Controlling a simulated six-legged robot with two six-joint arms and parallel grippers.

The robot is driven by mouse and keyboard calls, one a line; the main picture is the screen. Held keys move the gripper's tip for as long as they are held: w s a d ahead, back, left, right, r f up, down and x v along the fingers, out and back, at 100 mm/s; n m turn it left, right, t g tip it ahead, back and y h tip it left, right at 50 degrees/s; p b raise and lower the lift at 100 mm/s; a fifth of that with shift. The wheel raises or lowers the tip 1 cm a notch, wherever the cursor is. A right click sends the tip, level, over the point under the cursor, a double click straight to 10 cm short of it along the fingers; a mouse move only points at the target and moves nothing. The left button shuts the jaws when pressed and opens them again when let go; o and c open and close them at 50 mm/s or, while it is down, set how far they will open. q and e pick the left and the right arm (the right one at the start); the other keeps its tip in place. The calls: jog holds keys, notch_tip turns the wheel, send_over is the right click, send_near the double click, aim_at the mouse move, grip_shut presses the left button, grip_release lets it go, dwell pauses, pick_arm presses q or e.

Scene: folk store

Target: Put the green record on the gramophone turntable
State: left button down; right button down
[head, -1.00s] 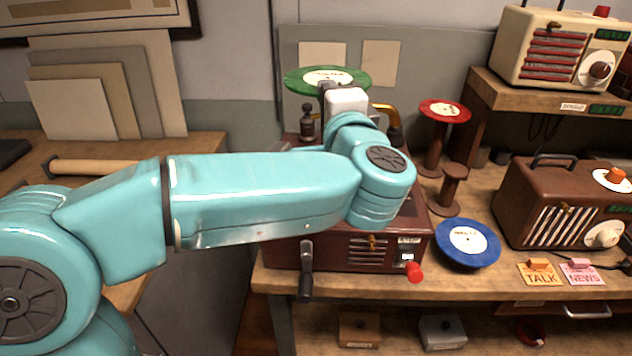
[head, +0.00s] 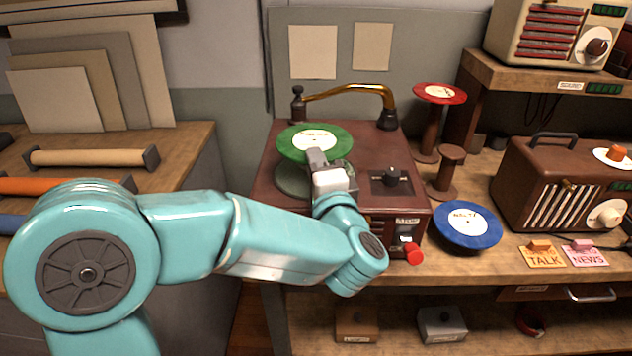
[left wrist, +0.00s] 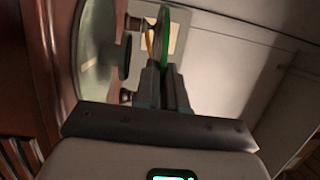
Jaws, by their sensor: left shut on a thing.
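The green record (head: 300,146) with a pale label is held flat at its near edge by my left gripper (head: 317,158), which is shut on it. The gramophone (head: 275,208) is a dark red box. Its grey-green turntable (head: 290,182) lies below the record and is partly hidden by the record and my gripper. In the left wrist view the record (left wrist: 165,38) shows edge-on between the fingers, with a visible gap to the turntable (left wrist: 95,50). The record is above the turntable, not touching it. My right gripper is not in view.
The brass tonearm (head: 350,90) arches behind the record. A blue record (head: 467,226) and a red record (head: 440,93) on a spool stand lie to the right, near a brown radio (head: 560,185).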

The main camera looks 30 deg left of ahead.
pick_arm(q)
notch_tip(320, 180, down, 3)
jog(key=shift+w+f, duration=0.15)
jog(key=shift+f, duration=0.05)
jog(key=shift+r, duration=0.1)
jog(key=c, duration=1.6)
grip_release()
jog(key=shift+f, duration=0.2)
jog(key=shift+c, duration=0.2)
jog(key=o, duration=0.4)
jog(key=shift+o, duration=0.2)
jog(key=shift+r, duration=0.1)
